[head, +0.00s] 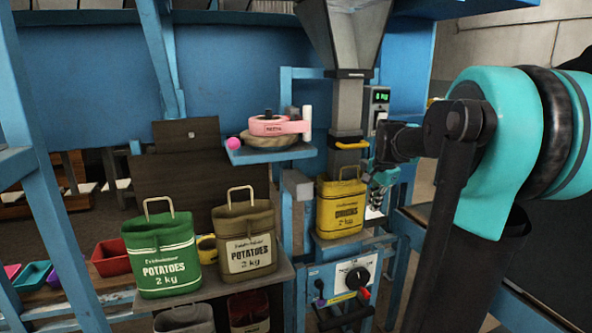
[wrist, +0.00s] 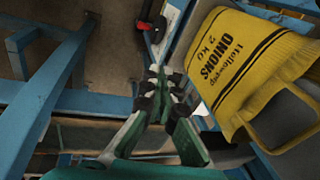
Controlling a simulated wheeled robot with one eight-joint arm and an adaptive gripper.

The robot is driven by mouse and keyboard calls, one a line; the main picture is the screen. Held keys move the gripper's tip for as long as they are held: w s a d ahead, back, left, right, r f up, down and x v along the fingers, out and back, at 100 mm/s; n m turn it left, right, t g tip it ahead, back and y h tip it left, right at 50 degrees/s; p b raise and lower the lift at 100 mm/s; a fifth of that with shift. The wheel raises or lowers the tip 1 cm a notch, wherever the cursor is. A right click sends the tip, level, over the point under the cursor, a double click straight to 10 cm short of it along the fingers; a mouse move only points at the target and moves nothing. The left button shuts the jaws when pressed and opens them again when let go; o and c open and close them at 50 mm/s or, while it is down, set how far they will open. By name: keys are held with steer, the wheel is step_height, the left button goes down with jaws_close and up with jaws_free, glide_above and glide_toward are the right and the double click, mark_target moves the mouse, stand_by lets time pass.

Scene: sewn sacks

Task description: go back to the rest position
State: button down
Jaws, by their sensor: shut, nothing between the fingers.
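My gripper (wrist: 163,85) is shut and empty; in the wrist view its fingertips meet just left of the yellow onions sack. In the head view my gripper (head: 380,188) hangs at the right side of that yellow sack (head: 340,215). The sack stands upright under the spout of the grey hopper, marked ONIONS 2 kg, with its handle up. It also fills the right of the wrist view (wrist: 250,70). I cannot tell whether the gripper touches the sack.
A green potatoes sack (head: 162,255) and a brown potatoes sack (head: 246,240) stand on a shelf to the left. A panel with a black dial (head: 357,277) sits below the onions sack. A blue shelf (head: 270,154) holds a pink tape dispenser (head: 268,126). Blue frame posts stand close around.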

steer(key=s+a+f+n, duration=0.3)
steer(key=s+f+n, duration=0.3)
steer(key=s+f, duration=0.4)
steer(key=s+a+f+n+t, duration=0.1)
steer(key=s+a+f+n, duration=0.2)
steer(key=s+f+n, duration=0.3)
steer(key=s+f, duration=0.4)
steer(key=s, duration=0.3)
steer(key=shift+s+f, duration=0.25)
steer(key=shift+f, duration=0.15)
